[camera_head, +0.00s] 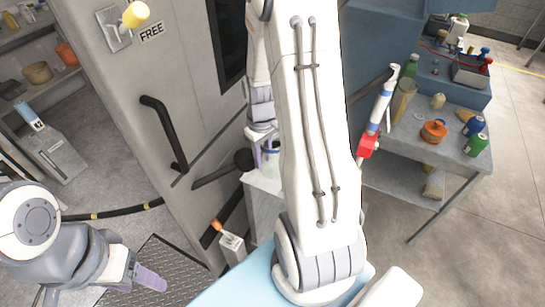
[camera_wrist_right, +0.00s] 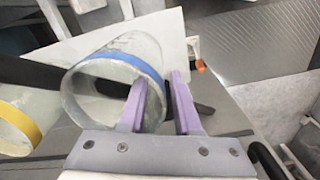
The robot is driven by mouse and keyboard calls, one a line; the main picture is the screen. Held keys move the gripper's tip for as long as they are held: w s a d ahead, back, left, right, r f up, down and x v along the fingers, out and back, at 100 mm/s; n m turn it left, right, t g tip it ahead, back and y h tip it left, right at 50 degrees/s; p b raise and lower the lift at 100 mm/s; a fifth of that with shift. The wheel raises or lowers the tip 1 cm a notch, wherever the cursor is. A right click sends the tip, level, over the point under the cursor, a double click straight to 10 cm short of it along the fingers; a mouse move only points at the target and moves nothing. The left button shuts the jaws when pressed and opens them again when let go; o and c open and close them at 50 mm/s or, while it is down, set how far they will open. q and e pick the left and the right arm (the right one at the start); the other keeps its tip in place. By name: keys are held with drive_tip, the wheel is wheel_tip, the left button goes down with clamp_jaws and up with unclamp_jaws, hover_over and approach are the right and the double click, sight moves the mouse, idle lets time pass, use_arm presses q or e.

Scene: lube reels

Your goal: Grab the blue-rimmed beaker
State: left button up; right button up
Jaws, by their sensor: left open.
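The blue-rimmed beaker (camera_wrist_right: 112,72) is a clear cylinder with a blue band, in the right wrist view left of centre. Its mouth faces the camera. My right gripper (camera_wrist_right: 164,76) is open, with purple fingers apart. Its left finger overlaps the beaker's mouth and its right finger is outside the rim, so the right side of the rim shows between them. Contact cannot be told. In the head view my right gripper (camera_head: 263,140) is partly hidden behind my arm, over a pale stand. My left gripper (camera_head: 148,279) is open and empty at the lower left.
A yellow-rimmed beaker (camera_wrist_right: 20,125) stands left of the blue-rimmed one. A grey cabinet (camera_head: 150,90) with black handles is left of my right arm. A grey side table (camera_head: 425,150) with bottles and an orange pot is at the right. Open floor lies at the lower right.

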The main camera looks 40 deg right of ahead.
clamp_jaws()
idle(1.2)
